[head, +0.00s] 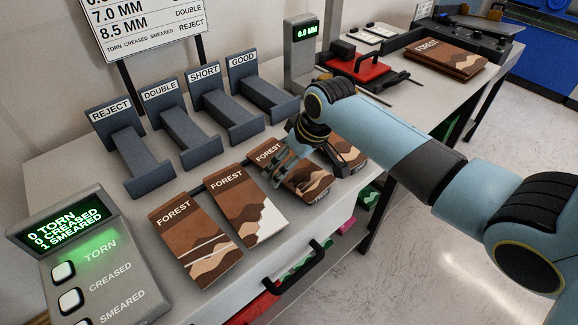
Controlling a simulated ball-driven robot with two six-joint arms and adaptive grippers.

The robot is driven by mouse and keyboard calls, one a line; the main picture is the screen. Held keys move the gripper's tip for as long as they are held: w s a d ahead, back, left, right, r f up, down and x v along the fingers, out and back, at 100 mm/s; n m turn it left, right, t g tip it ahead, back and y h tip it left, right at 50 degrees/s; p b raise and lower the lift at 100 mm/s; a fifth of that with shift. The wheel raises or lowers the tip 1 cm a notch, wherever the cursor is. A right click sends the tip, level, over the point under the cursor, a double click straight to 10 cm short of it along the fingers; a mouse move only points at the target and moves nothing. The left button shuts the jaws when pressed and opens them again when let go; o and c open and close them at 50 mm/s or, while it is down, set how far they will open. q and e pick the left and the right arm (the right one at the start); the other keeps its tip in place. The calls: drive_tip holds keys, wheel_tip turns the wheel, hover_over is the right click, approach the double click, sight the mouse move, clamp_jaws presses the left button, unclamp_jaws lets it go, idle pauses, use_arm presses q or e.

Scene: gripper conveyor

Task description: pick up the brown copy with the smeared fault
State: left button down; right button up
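Brown FOREST copies lie in a row along the table's front. The leftmost copy (182,238) has a thin pale line across its lower half. The second copy (238,205) has a white area at its lower right corner. The third copy (268,152) lies under my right gripper (283,172), which hides part of its cover. A fourth copy (350,155) is partly behind my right arm. I cannot make out a smear on any cover. My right gripper points down at the third copy; its finger opening and any contact are unclear. My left gripper is out of view.
Slots labelled REJECT (113,112), DOUBLE (160,92), SHORT (205,74) and GOOD (243,60) stand behind the row. A counter box (70,215) at front left reads 0 torn, 0 creased, 1 smeared. More FOREST copies (445,58) lie at back right.

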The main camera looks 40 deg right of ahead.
drive_tip(key=c, duration=1)
drive_tip(key=shift+c, duration=0.2)
drive_tip(key=shift+r, duration=0.1)
